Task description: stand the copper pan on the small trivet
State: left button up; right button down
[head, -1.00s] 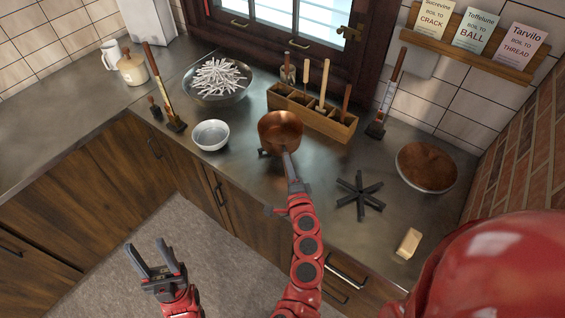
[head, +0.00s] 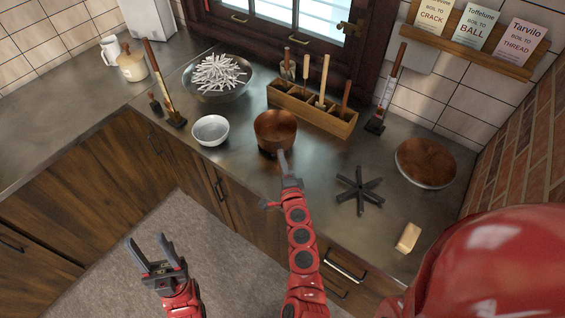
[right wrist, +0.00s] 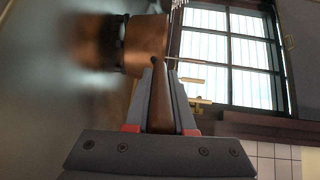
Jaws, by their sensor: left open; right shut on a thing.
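The copper pan (head: 275,128) is upright over the middle of the counter, in front of the wooden box. My right gripper (head: 288,180) is shut on its handle, and the handle (right wrist: 159,100) shows between the fingers in the right wrist view. A small dark trivet (head: 262,152) is mostly hidden under the pan; its dark edge (right wrist: 120,40) shows at the pan's base in the right wrist view. The pan is on it or just above it; I cannot tell contact. My left gripper (head: 153,252) is open and empty over the floor, in front of the cabinets.
A larger black star-shaped trivet (head: 360,190) lies bare to the right. A white bowl (head: 210,131) stands close left of the pan. The wooden box (head: 314,110) with tools is behind.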

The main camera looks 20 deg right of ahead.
jog(key=shift+f, duration=0.15)
jog(key=c, duration=0.8)
grip_release()
jog(key=shift+o, duration=0.2)
jog(key=shift+r, duration=0.2)
